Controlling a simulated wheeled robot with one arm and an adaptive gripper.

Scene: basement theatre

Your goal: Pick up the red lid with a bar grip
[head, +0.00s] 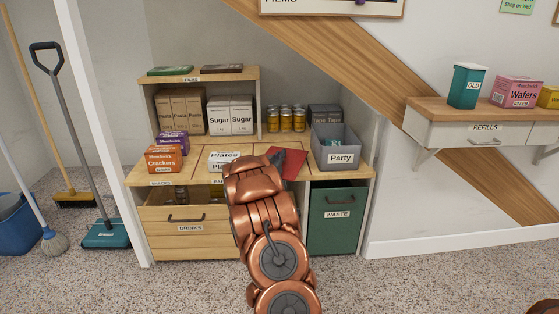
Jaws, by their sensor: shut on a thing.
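The red lid (291,163) shows as a flat red panel, tilted, at the right side of the counter's middle, just left of the grey Party bin. My gripper (276,155) is at the lid's left part, shut on it. My copper arm reaches up from below and covers the lid's lower left part and much of the gripper. The lid's bar grip is hidden, and I cannot tell whether the lid touches the counter.
White Plates boxes (222,160) stand close left of my arm. The grey Party bin (338,146) stands close right, above the green WASTE bin (336,215). Cans (287,118) and Sugar boxes (230,115) are behind. The DRINKS drawer (191,228) is partly open below.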

